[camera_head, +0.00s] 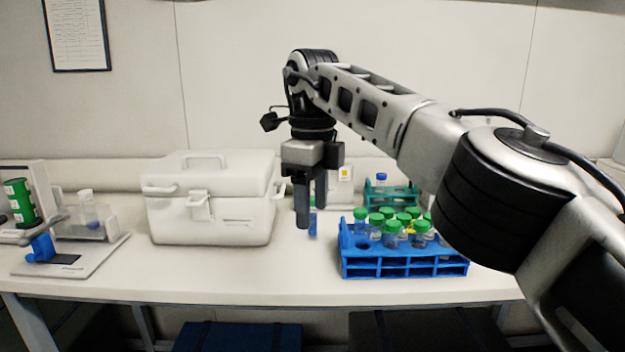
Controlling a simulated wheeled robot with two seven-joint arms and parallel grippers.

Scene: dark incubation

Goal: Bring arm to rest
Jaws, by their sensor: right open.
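My right arm reaches in from the right across the bench, and its gripper (310,205) points straight down. The gripper is open, with its fingers above the bench between the white box and the blue rack. My left gripper is not in view.
A closed white box (210,215) stands left of my gripper. A blue rack (390,268) with several green-capped vials stands to the right, with a green rack (402,194) behind it. Lab equipment (75,250) is at the far left. The bench front (270,280) is clear.

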